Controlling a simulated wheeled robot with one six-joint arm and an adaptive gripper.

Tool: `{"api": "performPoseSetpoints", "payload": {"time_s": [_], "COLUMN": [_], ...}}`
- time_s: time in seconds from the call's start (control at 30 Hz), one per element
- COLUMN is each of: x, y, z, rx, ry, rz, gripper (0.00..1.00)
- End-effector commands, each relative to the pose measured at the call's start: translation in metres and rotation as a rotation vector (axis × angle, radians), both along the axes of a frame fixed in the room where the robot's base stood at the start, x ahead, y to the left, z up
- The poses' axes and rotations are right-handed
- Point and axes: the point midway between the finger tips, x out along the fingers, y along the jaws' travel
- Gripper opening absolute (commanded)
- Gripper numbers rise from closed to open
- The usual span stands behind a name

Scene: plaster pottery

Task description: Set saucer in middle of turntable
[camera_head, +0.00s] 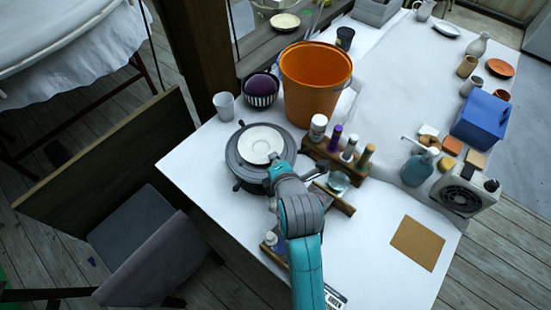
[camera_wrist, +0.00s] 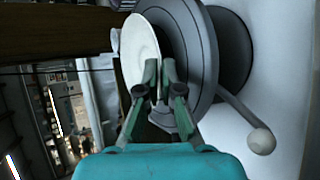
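The white round saucer (camera_head: 258,143) appears over the middle of the dark grey turntable (camera_head: 236,166) in the head view. In the wrist view the saucer (camera_wrist: 139,48) is seen at a slant, with its face roughly parallel to the turntable (camera_wrist: 209,45) and apparently a little off it. My gripper (camera_head: 276,160) reaches in from the near right side. In the wrist view my gripper (camera_wrist: 160,72) has its two fingers on either side of the saucer's near rim, pinching it. Whether the saucer's underside touches the turntable is hidden.
An orange bucket (camera_head: 312,90) stands behind the turntable, with a striped pot holding a purple ball (camera_head: 261,91) and a white cup (camera_head: 224,105) nearby. A wooden rack of bottles (camera_head: 325,153) is close on the right. Turntable handles stick out, one showing in the wrist view (camera_wrist: 240,115).

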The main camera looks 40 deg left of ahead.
Motion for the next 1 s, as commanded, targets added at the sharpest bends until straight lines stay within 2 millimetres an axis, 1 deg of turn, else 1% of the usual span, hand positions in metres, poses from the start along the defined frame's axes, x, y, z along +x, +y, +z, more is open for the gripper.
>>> {"api": "performPoseSetpoints", "payload": {"time_s": [0.13,0.17,0.2,0.53,0.67,0.77,1.0], "x": [0.0,0.0,0.0,0.0,0.0,-0.007,-0.035], "y": [0.0,0.0,0.0,0.0,0.0,-0.008,-0.039], "z": [-0.004,-0.005,-0.004,-0.004,0.003,0.008,0.033], "rx": [0.0,0.0,0.0,-0.001,0.001,0.0,0.001], "ry": [0.0,0.0,0.0,0.001,-0.001,0.0,-0.002], "rz": [0.0,0.0,0.0,0.0,0.0,0.0,0.0], "gripper": [0.0,0.06,0.16,0.17,0.17,0.17,0.17]}}
